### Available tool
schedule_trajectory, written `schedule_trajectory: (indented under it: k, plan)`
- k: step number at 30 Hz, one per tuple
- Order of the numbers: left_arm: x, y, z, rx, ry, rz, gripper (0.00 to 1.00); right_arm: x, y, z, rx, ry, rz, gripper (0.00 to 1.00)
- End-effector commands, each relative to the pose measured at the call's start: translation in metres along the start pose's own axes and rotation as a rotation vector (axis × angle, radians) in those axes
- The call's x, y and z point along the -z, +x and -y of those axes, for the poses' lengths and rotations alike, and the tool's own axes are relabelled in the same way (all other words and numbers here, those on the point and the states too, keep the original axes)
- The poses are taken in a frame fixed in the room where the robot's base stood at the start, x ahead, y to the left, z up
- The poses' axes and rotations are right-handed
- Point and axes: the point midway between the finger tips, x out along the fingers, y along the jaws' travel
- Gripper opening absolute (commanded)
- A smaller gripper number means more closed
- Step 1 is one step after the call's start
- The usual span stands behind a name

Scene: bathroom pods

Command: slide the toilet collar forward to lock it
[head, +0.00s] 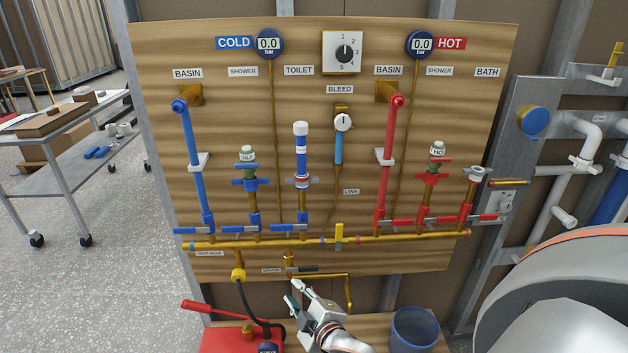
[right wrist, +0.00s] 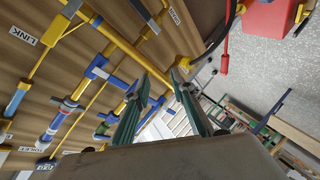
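The toilet fitting (head: 302,150) stands upright on the wooden panel under the TOILET label, a blue tube with a white top. Its collar (head: 302,181), with a red ring and pale band, sits low on the tube above a blue valve. In the right wrist view the collar (right wrist: 68,104) shows at the left, tilted. I cannot tell whether it is locked. My right gripper (head: 292,292) is below the panel's lower edge, well under the collar and apart from it. Its fingers (right wrist: 160,88) are spread with nothing held between them. My left gripper is not in view.
The brass manifold (head: 360,238) crosses the panel between the gripper and the collar, with blue lever handles (head: 303,227) above it. A drain lever (head: 304,269) juts out just above the gripper. A red pump (head: 240,337) and a blue bucket (head: 414,330) stand below.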

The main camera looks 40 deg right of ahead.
Motion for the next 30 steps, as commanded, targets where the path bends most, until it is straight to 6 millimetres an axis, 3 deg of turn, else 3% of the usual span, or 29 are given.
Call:
schedule_trajectory:
  k: [1, 3, 6, 10, 13, 17, 30]
  plan:
    - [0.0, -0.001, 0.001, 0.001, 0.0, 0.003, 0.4, 0.014, 0.016, -0.045, -0.086, -0.087, 0.018, 0.24]
    - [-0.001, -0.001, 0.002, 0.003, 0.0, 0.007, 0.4, 0.025, 0.028, -0.1, -0.189, -0.216, 0.068, 0.24]
    - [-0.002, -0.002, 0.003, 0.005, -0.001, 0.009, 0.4, 0.036, 0.035, -0.167, -0.305, -0.36, 0.152, 0.24]
    - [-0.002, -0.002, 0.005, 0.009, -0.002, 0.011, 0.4, 0.044, 0.034, -0.225, -0.396, -0.478, 0.249, 0.24]
    - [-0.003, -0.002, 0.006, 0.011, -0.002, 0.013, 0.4, 0.046, 0.031, -0.246, -0.428, -0.523, 0.292, 0.24]
    - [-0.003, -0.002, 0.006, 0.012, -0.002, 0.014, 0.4, 0.045, 0.036, -0.256, -0.437, -0.541, 0.309, 0.24]
    - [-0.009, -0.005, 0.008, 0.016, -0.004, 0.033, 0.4, 0.035, 0.089, -0.284, -0.435, -0.538, 0.306, 0.24]
